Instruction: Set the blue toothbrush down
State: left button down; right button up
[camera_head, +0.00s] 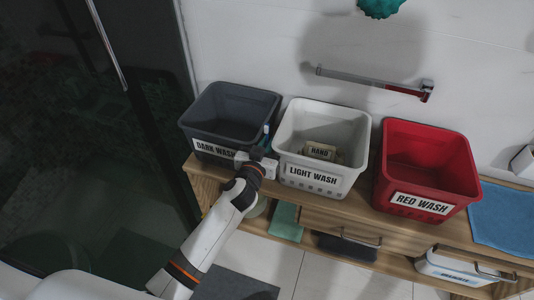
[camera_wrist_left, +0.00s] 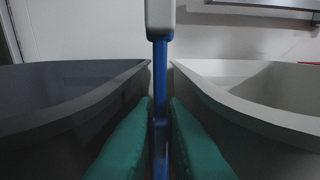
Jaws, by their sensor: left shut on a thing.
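My left gripper (camera_head: 262,152) is at the front gap between the dark grey bin and the white bin. In the left wrist view, its teal fingers (camera_wrist_left: 160,112) are shut on the blue toothbrush (camera_wrist_left: 160,75). My right gripper is not in view.
A dark grey bin (camera_head: 232,100), a white bin (camera_head: 345,112) holding a labelled box (camera_head: 320,151), and a red bin (camera_head: 430,150) stand on a wooden shelf unit (camera_head: 385,228). A blue cloth (camera_head: 506,217) lies at right. A towel bar (camera_head: 365,80) is on the wall behind.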

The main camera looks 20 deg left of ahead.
pick_arm(q)
jog(key=shift+f+b, duration=0.5)
jog(key=shift+f, duration=1.25)
jog(key=shift+f, duration=0.15)
jog(key=c, duration=1.7)
grip_release()
jog(key=shift+c, duration=0.2)
jog(key=shift+r, duration=0.2)
jog(key=s+r, duration=0.1)
jog(key=s, duration=1.1)
jog(key=shift+a, duration=0.2)
